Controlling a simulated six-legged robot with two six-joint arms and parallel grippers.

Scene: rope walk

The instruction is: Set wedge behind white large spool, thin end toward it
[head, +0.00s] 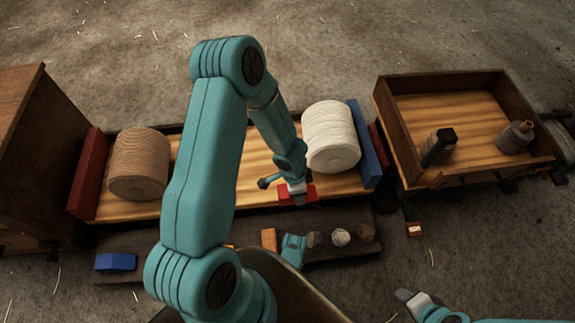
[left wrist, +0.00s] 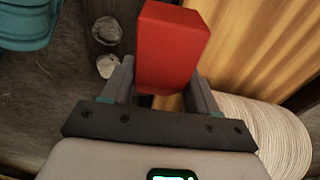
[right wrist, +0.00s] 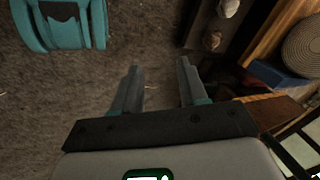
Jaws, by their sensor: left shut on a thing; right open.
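The white large spool (head: 331,137) lies on its side on the striped wooden bed, near its right end. A blue block (head: 368,146) stands upright close to its right side. My left gripper (head: 297,197) is shut on a red wedge (left wrist: 168,48) and holds it to the lower left of the spool, apart from it. The wedge's red ends also show in the head view (head: 311,192). I cannot tell which end is thin. The white spool shows in the left wrist view (left wrist: 270,130). My right gripper (right wrist: 158,85) is open and empty above the floor.
A tan spool (head: 138,165) lies at the bed's left end beside a red board (head: 88,172). A lower shelf carries a blue block (head: 115,262), an orange block (head: 269,240) and several round pieces (head: 340,237). A wooden cart (head: 470,85) stands right. My left arm hides the bed's middle.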

